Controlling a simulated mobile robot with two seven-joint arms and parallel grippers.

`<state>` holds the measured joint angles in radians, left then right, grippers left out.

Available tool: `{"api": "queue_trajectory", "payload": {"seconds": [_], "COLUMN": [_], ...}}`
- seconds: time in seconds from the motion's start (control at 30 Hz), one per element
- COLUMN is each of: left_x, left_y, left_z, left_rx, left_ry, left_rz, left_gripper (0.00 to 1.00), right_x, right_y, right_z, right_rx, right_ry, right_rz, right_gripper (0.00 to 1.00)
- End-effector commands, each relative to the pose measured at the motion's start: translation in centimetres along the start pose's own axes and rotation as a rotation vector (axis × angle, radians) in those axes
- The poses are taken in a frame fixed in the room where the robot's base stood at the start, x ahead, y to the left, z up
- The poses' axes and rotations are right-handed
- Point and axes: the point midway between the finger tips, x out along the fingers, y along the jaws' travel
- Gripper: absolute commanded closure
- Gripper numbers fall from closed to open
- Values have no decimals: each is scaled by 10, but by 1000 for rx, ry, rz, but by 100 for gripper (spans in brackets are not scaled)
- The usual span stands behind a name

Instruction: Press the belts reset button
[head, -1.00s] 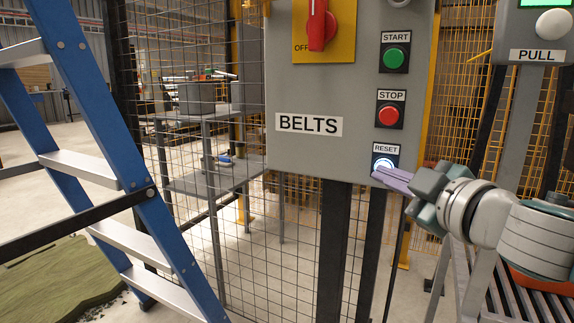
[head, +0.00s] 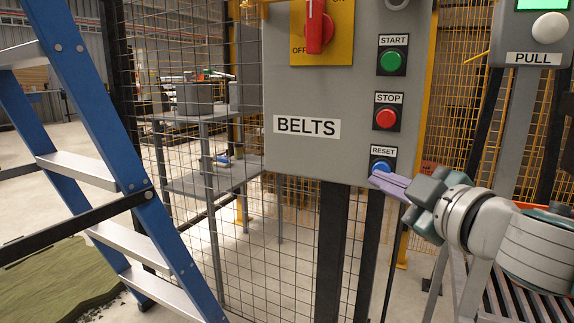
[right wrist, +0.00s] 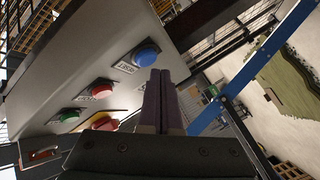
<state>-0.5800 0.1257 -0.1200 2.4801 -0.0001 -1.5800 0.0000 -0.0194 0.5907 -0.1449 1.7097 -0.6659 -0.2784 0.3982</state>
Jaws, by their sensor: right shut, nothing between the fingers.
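The grey BELTS panel (head: 290,160) stands ahead of me. Its blue reset button (head: 381,166) is at the lower right, under the RESET label, below the red stop button (head: 386,118) and the green start button (head: 391,61). My right gripper (head: 372,177) is shut and empty, its purple fingertips just below and in front of the reset button. In the right wrist view the shut fingers (right wrist: 160,75) point up beside the blue reset button (right wrist: 146,54); I cannot tell whether they touch it. My left gripper is not in view.
A blue ladder (head: 130,165) stands at the left. A mesh fence (head: 265,235) is behind the panel. A second panel with a PULL label (head: 533,58) is at the upper right. Green turf (head: 60,275) lies on the floor at lower left.

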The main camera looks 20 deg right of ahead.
Motion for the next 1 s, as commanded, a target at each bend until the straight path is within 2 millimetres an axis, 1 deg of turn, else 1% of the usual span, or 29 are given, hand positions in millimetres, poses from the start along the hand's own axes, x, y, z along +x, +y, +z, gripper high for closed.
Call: {"api": "queue_trajectory", "payload": {"seconds": [0.33, 0.8, 1.0], "left_x": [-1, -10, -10], "left_y": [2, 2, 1], "left_z": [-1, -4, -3], "left_rx": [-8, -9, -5], "left_ry": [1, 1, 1], "left_rz": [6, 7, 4], "left_gripper": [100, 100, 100], "right_x": [-2, -32, -36], "right_y": [-2, -23, -26], "right_z": [-2, -24, -26], "right_rx": [2, 3, 1], "right_ry": [1, 1, 0], "right_rz": [0, -1, 1], "right_gripper": [100, 100, 100]}}
